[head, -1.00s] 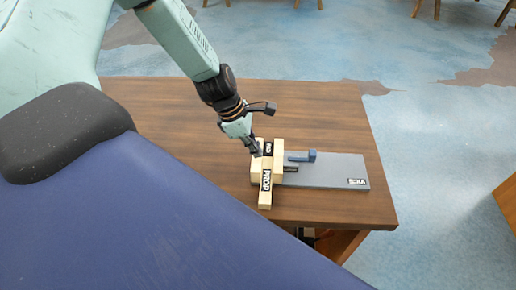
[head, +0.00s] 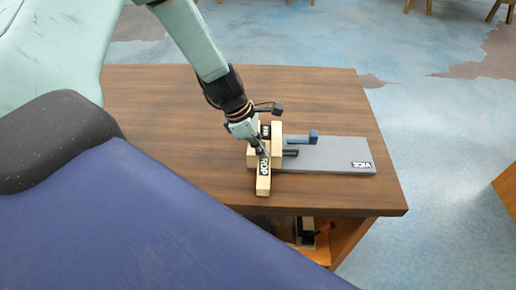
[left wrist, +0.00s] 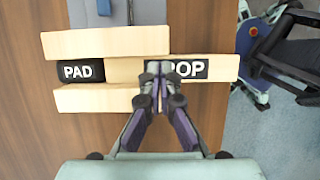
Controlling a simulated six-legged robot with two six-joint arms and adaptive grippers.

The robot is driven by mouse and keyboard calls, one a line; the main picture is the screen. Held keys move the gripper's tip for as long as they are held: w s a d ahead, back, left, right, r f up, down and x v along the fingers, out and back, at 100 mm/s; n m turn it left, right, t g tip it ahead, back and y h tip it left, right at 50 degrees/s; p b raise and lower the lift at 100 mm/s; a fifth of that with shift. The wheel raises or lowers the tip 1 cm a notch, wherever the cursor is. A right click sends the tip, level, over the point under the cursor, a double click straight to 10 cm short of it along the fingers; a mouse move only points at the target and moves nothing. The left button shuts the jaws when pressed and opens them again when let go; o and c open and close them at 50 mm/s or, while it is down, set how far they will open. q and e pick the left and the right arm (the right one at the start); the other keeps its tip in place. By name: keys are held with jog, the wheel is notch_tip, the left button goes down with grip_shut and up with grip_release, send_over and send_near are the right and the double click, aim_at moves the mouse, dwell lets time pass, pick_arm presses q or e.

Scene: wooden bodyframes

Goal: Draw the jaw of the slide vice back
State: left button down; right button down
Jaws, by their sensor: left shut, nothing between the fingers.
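The slide vice has a grey base plate (head: 335,158) with a VICE label, lying on the wooden table. Its wooden jaws (head: 277,146) stand at the left end of the plate, with a dark rod and a blue handle (head: 302,138) to their right. A wooden bar (head: 264,185) with a dark label lies between the jaws, beside a black PAD piece (left wrist: 83,71). My left gripper (head: 262,153) is shut and empty, its fingertips over the bar and near jaw; the left wrist view shows them by the label (left wrist: 157,82). I cannot tell whether they touch. My right gripper is out of view.
The wooden table (head: 330,100) is clear behind and left of the vice. Its right edge lies just past the plate. A shelf with a small object (head: 306,232) shows below the front edge.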

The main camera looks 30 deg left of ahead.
pick_arm(q)
jog(key=shift+w+d+f, duration=0.15)
jog(key=shift+d, duration=0.1)
jog(key=shift+a, duration=0.3)
jog(key=shift+w+d+b, duration=0.15)
jog(key=shift+d+b, duration=0.25)
jog(key=shift+d, duration=0.15)
jog(key=w+d+b, duration=0.1)
jog(key=d, duration=0.1)
jog(key=w+d+b, duration=0.1)
jog(key=d, duration=0.1)
jog(key=w+d+b, duration=0.2)
jog(key=shift+d+f, duration=0.15)
jog(key=w+d, duration=0.1)
jog(key=d, duration=0.1)
jog(key=w+d, duration=0.1)
jog(key=d, duration=0.1)
jog(key=w+d, duration=0.1)
jog(key=d, duration=0.1)
jog(key=shift+w+r, duration=0.2)
jog(key=shift+w, duration=0.1)
jog(key=shift+w+d+p, duration=0.25)
jog(key=shift+d+p, duration=0.05)
jog(key=shift+d, duration=0.05)
jog(key=shift+r, duration=0.1)
jog(key=shift+w+d, duration=0.1)
